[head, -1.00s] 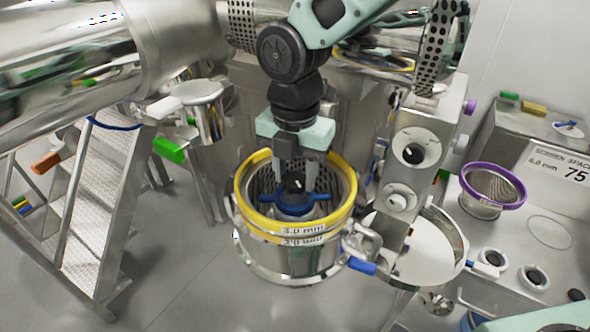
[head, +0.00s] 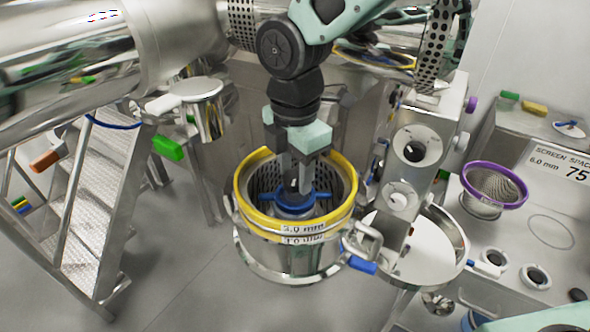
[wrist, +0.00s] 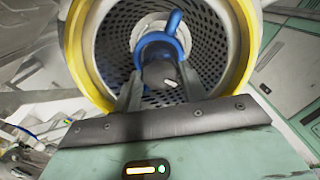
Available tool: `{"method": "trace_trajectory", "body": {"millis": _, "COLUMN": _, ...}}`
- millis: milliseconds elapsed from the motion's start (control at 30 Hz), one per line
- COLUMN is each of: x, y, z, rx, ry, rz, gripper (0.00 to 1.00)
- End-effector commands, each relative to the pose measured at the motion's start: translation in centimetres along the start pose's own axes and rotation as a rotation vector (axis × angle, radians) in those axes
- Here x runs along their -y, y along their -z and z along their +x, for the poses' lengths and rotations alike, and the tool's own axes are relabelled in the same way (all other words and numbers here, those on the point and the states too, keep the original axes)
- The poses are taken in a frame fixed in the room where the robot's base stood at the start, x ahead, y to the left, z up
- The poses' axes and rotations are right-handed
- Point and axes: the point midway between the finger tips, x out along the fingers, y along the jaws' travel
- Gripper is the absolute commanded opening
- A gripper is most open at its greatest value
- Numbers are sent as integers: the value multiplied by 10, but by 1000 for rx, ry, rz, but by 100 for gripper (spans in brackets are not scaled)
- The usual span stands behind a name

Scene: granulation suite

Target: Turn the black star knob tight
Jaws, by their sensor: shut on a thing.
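The black star knob (wrist: 158,70) sits at the middle of the yellow-rimmed screen basket (wrist: 86,62), on top of a blue winged hub (wrist: 172,24). In the head view the hub (head: 325,195) shows inside the basket (head: 243,200), with the knob mostly hidden by the fingers. My gripper (head: 293,186) points down into the basket from above. In the wrist view my gripper (wrist: 160,78) has one finger on each side of the knob and is shut on it. Its star shape is hard to make out.
The basket's yellow rim and perforated wall surround my fingers closely. A metal column with round ports (head: 415,150) stands just right of it. A blue-handled clamp (head: 362,264) is at the basket's right side. A purple-rimmed sieve (head: 494,190) is on the right bench.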

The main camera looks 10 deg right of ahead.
Motion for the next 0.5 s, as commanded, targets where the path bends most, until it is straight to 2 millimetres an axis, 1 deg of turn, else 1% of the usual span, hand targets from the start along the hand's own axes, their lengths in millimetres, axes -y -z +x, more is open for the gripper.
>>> {"method": "trace_trajectory", "body": {"millis": 500, "x": 0, "y": 0, "z": 0, "rx": 1, "ry": -3, "rz": 491, "gripper": 19}}
